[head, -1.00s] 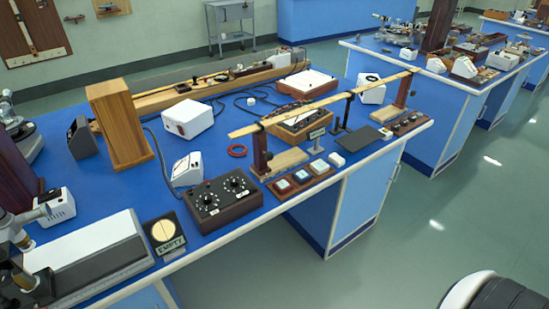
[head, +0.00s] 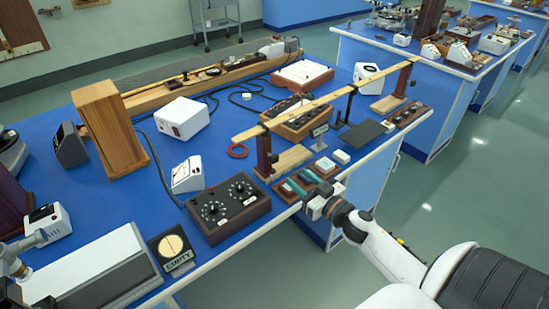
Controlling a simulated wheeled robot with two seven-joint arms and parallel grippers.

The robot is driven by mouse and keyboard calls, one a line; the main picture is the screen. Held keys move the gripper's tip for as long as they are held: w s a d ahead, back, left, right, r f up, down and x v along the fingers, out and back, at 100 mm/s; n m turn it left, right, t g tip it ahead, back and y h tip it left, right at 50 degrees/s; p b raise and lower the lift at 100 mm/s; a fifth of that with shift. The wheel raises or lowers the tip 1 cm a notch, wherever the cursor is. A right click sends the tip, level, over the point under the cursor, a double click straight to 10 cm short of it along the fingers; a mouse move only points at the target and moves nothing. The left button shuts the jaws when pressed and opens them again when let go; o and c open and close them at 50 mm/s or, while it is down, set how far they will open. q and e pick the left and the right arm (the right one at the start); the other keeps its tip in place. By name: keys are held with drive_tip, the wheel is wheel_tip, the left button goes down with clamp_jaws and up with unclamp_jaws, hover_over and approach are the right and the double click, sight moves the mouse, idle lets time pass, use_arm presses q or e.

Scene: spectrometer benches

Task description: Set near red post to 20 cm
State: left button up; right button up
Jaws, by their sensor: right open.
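The near red post (head: 264,157) is a dark red upright on a pale wooden base (head: 288,159) near the front edge of the blue bench. A long wooden scale bar (head: 310,105) rests across its top and runs back right to the far red post (head: 403,79). My right gripper (head: 303,190) is open at the bench's front edge, right of and nearer than the near post and apart from it. It is by a small brown tray (head: 283,196) of small blocks; its fingertips are hard to make out there. My left gripper is out of view.
A black-knobbed control box (head: 228,208) stands left of the near post. A red ring (head: 237,150) lies behind it. A black stand (head: 346,108) is under the bar. A dark plate (head: 363,135) and a white block (head: 340,156) lie to the right.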

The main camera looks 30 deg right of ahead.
sight(276, 160)
drive_tip(key=w, duration=0.7)
drive_tip(key=w+a, duration=0.1)
drive_tip(key=w, duration=0.3)
drive_tip(key=shift+w+p, duration=0.35)
drive_tip(key=shift+p, duration=0.05)
